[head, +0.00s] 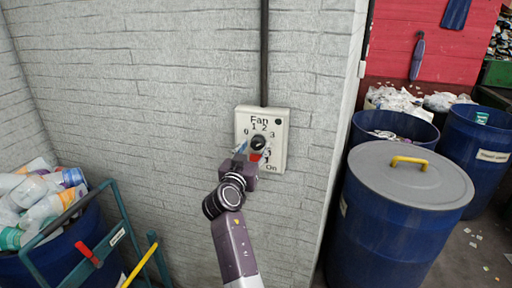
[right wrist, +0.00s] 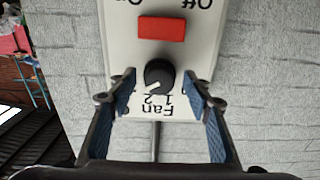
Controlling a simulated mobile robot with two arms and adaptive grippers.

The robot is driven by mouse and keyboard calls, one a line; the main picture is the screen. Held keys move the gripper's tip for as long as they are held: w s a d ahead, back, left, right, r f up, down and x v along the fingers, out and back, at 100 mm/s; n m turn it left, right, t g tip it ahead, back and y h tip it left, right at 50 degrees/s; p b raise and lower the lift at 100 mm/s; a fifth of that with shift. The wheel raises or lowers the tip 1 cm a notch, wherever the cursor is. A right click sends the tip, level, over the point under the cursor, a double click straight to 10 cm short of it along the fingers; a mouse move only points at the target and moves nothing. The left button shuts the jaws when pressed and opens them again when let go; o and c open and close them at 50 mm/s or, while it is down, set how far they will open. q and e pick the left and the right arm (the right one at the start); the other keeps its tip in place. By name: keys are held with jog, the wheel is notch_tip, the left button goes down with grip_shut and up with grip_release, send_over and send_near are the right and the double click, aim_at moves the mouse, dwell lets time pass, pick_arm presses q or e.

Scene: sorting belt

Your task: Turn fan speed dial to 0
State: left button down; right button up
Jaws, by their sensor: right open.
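The fan panel (head: 279,152) is a pale plate on the grey brick wall, marked "Fan" with numbers 0 to 3. Its black round dial (head: 258,142) has a light pointer mark that seems to point up and right, towards 2 or 3. The right wrist view shows the dial (right wrist: 159,74) upside down, with a red switch (right wrist: 162,28) beyond it. My right gripper (head: 246,154) is at the panel; its open fingers (right wrist: 158,80) stand on both sides of the dial, with gaps visible. The 0 and 3 are hidden in the wrist view. My left gripper is out of view.
A black conduit (head: 264,50) runs up the wall from the panel. A blue bin of bottles (head: 55,258) and a green cart frame (head: 117,232) stand at lower left. A lidded blue barrel (head: 375,225) stands right of the wall's edge.

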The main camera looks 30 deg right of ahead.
jog(key=shift+a, duration=0.1)
jog(key=c, duration=1.1)
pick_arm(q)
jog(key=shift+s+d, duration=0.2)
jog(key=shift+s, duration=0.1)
pick_arm(e)
jog(key=shift+c, duration=0.2)
